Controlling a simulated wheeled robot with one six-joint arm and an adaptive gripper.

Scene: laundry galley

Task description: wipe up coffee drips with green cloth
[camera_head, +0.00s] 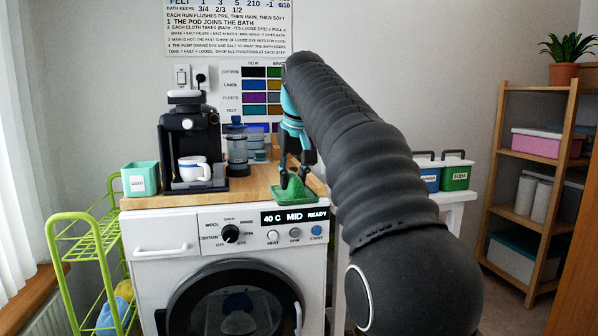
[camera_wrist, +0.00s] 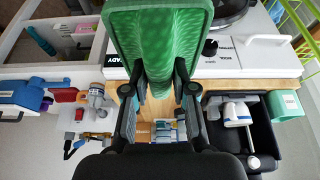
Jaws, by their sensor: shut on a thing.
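My gripper (camera_head: 294,172) is shut on the green cloth (camera_head: 288,197), pinching its raised middle. The cloth is at the front right of the wooden top (camera_head: 247,196) on the washer; I cannot tell whether it touches the wood. In the wrist view the cloth (camera_wrist: 195,25) spreads out beyond my fingers (camera_wrist: 160,72) and hides part of the top. A black coffee machine (camera_head: 186,122) stands at the left with a white and blue mug (camera_head: 193,168) in it. I can make out no coffee drips in either view.
A mint box (camera_head: 140,179) stands left of the coffee machine, and a blue-grey canister (camera_head: 237,152) right of it. The washer (camera_head: 170,221) has its controls below the top's front edge. A white stand with blue and green bins (camera_head: 456,175) is at the right.

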